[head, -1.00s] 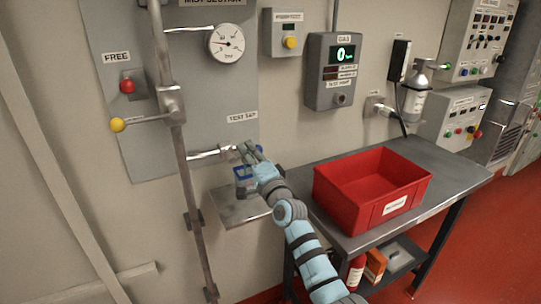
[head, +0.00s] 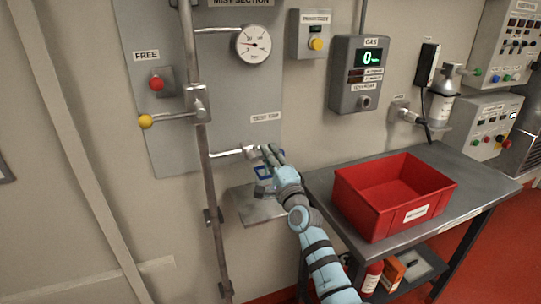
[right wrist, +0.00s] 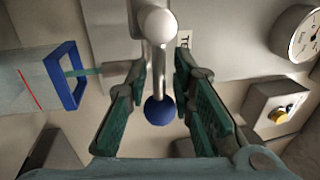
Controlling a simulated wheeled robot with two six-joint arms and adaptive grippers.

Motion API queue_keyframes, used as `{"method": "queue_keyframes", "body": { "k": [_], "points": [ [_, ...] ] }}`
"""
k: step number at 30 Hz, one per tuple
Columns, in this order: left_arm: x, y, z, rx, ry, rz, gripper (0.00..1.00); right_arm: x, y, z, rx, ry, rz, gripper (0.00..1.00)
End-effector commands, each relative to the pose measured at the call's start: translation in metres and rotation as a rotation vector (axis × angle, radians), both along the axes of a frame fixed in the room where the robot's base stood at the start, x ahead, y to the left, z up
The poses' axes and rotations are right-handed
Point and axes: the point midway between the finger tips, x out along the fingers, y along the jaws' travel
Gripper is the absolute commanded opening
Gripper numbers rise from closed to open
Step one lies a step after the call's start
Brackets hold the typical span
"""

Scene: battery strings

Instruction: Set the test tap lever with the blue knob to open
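The test tap (head: 249,151) sits at the end of a short pipe under the "TEST TAP" label (head: 265,117) on the grey panel. In the right wrist view its pale metal lever (right wrist: 158,60) ends in a blue knob (right wrist: 159,111), between my fingers. My right gripper (head: 270,153) is at the tap; the right wrist view shows its green-padded fingers (right wrist: 160,82) open on both sides of the lever, with a gap to the knob each side. The head view hides the knob and lever. My left gripper is not in view.
A blue-rimmed clear container (right wrist: 66,78) is beside the tap, above a small metal shelf (head: 255,208). A red crate (head: 385,215) stands on the table (head: 465,180) at right. A vertical pipe (head: 204,160) with a yellow-knobbed lever (head: 145,121) runs left of the tap.

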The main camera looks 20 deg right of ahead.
Motion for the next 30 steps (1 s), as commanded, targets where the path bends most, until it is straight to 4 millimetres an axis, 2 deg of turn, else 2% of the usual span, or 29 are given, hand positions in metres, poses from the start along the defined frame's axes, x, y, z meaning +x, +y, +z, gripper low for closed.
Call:
{"method": "queue_keyframes", "body": {
  "k": [9,13,16,21,24,27,30],
  "points": [
    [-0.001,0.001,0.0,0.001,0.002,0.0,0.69,-0.001,-0.001,-0.001,-0.003,0.002,-0.001,0.29],
    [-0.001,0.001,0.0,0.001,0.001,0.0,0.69,-0.011,-0.001,-0.004,-0.007,0.001,0.002,0.29],
    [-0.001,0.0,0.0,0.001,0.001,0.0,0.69,-0.03,-0.002,-0.008,-0.007,0.001,-0.001,0.29],
    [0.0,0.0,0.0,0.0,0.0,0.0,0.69,-0.079,-0.005,-0.019,-0.006,0.005,-0.001,0.29],
    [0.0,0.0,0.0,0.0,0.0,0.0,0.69,-0.101,-0.007,-0.023,-0.004,0.004,-0.001,0.29],
    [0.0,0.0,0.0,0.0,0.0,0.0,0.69,-0.114,-0.007,-0.025,-0.002,0.004,0.0,0.29],
    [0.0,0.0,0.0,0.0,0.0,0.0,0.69,-0.118,-0.007,-0.026,-0.003,0.005,0.0,0.29]
  ]
}}
